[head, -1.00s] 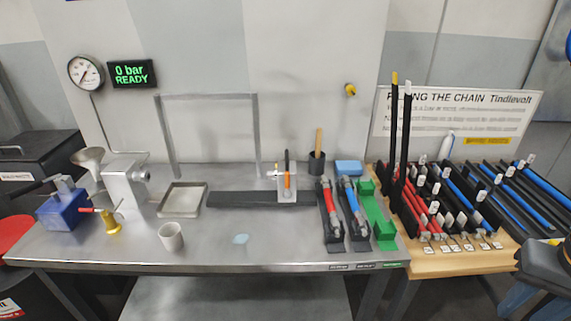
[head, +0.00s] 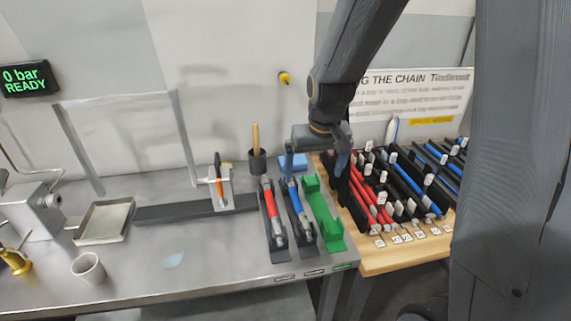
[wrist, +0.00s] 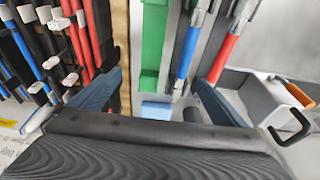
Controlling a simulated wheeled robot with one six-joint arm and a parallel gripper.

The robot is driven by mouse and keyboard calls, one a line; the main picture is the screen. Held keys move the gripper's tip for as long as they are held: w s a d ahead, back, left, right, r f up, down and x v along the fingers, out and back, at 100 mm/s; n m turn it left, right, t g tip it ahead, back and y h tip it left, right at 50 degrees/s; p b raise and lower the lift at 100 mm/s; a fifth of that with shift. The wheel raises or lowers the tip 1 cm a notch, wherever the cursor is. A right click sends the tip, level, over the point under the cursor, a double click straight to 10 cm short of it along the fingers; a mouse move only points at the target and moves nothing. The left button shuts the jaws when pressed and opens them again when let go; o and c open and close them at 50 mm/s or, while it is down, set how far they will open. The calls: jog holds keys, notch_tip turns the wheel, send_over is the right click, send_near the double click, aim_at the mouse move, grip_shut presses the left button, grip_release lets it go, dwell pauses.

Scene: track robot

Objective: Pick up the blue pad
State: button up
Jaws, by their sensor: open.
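The blue pad (head: 296,161) is a small flat block at the back right of the steel bench, behind the green holder. In the wrist view the blue pad (wrist: 156,111) shows between the two fingers, its near part hidden by my gripper's body. My gripper (head: 315,166) is open and empty, pointing down above the back right of the bench and partly in front of the pad. It also shows in the wrist view (wrist: 162,92), with one finger to each side of the pad. I see no contact with it.
The green holder (head: 322,214) and trays with a red hose (head: 271,208) and a blue hose (head: 295,206) lie in front. A dark cup (head: 257,162) with a wooden handle stands left. A rack of red and blue bars is right.

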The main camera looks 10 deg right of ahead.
jog(key=w+a+f+t, duration=0.1)
jog(key=w+f, duration=0.1)
jog(key=w, duration=1.4)
jog(key=shift+t, duration=0.3)
jog(key=shift+s+p+x, duration=0.1)
jog(key=shift+p+x, duration=0.4)
jog(key=shift+x, duration=1.25)
jog(key=shift+s+p+x, duration=0.15)
jog(key=shift+p+x, duration=0.3)
jog(key=shift+x, duration=1.35)
jog(key=shift+f, duration=0.1)
jog(key=c, duration=1.1)
